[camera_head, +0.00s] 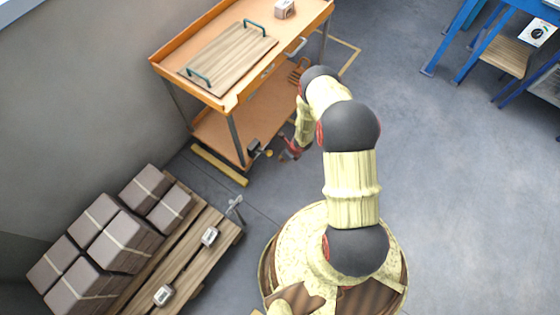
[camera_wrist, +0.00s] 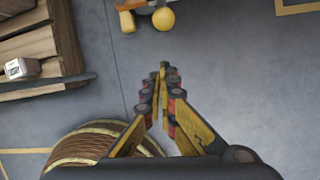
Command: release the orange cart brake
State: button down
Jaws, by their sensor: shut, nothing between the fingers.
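The orange cart (camera_head: 225,98) stands at upper left in the head view, with a lower shelf and grey legs. At the foot of its near leg is a small dark block (camera_head: 254,147) with a yellow ball knob (camera_head: 268,153) beside it, which looks like the brake. The yellow knob (camera_wrist: 163,18) also shows at the top of the wrist view, on a short bar. My gripper (camera_head: 288,154) is low, just right of the knob in the head view. In the wrist view my gripper (camera_wrist: 161,72) is shut and empty, its tips apart from the knob in the picture.
A yellow bar (camera_head: 218,165) lies on the floor by the cart. A wooden pallet (camera_head: 190,254) with several wrapped boxes stands at lower left. A wooden board with green handles (camera_head: 230,55) lies on the cart top. A blue bench (camera_head: 490,40) is at upper right. The floor at right is clear.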

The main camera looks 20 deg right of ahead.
jog(key=shift+v, duration=1)
jog(key=shift+a, duration=0.1)
jog(key=s+a+r+n+g+y, duration=0.1)
jog(key=s+a+r+n+y, duration=0.15)
jog(key=s+a+n, duration=0.3)
jog(key=a+r+n+g+y, duration=0.15)
jog(key=r+n, duration=0.45)
jog(key=r, duration=0.7)
jog(key=a+r+n+g, duration=0.1)
jog(key=a+r+n, duration=0.35)
jog(key=r, duration=0.75)
jog(key=s+d+r+n+t+h, duration=0.1)
jog(key=s+r+n, duration=0.4)
jog(key=r, duration=1)
jog(key=s+d+r+n+t+h, duration=0.1)
jog(key=s+r+n+t+h, duration=0.2)
jog(key=r, duration=1.2)
jog(key=s+d+r+n+t+h, duration=0.1)
jog(key=s+r+n, duration=0.6)
jog(key=r, duration=0.8)
jog(key=s+t+h, duration=0.1)
jog(key=s, duration=0.2)
jog(key=shift+n+h, duration=0.3)
